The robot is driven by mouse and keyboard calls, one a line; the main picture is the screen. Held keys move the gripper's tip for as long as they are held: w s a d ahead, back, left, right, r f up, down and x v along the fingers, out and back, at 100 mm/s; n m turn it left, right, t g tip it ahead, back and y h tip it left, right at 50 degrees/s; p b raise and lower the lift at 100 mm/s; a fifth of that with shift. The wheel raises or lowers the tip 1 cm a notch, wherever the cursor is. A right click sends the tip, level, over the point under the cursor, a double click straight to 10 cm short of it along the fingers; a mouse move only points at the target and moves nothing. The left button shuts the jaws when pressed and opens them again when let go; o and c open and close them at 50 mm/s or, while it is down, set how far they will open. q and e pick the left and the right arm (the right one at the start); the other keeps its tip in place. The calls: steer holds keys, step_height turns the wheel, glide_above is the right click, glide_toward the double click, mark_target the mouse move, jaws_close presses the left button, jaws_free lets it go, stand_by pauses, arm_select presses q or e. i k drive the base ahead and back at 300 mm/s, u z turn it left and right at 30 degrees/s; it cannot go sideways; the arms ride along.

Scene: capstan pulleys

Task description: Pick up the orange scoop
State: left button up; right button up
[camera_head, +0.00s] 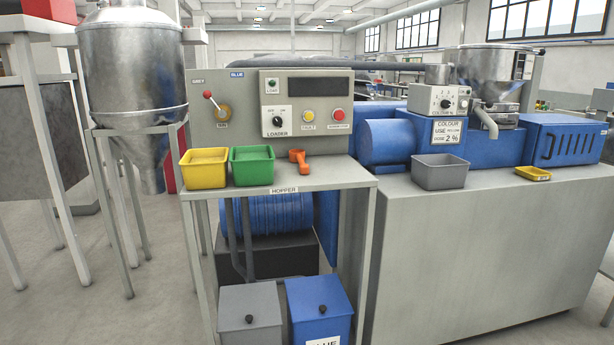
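The orange scoop (304,167) lies on the hopper table (345,177), to the right of the green bin. Its cup end is toward the back and its handle points toward the front edge. Nothing touches it that I can see. Neither of my grippers shows in the head view.
A yellow bin (204,168) and a green bin (252,166) stand left of the scoop. A loader panel (306,106) rises behind. A grey bin (440,172) and a small yellow tray (532,173) sit on the right-hand machine base. Lidded grey (250,312) and blue (319,308) bins stand below.

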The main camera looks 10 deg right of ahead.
mark_target(295, 155)
steer(key=u, duration=1.25)
steer(key=i, duration=1.2)
steer(key=z, duration=0.65)
steer(key=i, duration=0.6)
steer(key=z, duration=0.7)
